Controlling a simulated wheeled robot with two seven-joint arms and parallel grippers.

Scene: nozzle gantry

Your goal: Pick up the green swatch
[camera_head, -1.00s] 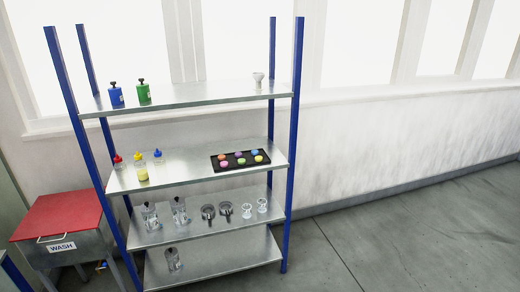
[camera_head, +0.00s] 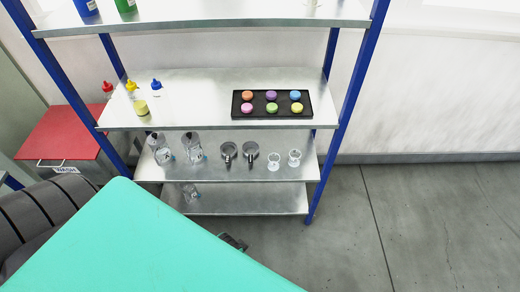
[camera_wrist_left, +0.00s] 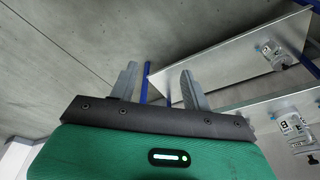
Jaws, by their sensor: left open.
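The green swatch (camera_head: 271,108) is a small round piece in the middle of the front row of a black tray (camera_head: 307,115). The tray lies on the shelf second from the top, toward its right end. My left gripper (camera_wrist_left: 160,88) is open, with nothing between its fingers in the left wrist view. In the head view my teal arm cover fills the lower left and hides most of that gripper, which is below and left of the tray, well apart from it. The left wrist view does not show the swatch. My right gripper is in neither view.
Other swatches share the tray: orange, purple, blue, pink and yellow. Small bottles (camera_head: 156,88) and a yellow jar (camera_head: 141,107) stand at the shelf's left. The board above (camera_head: 215,17) and blue posts (camera_head: 354,95) bound it. The shelf is bare between jar and tray.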

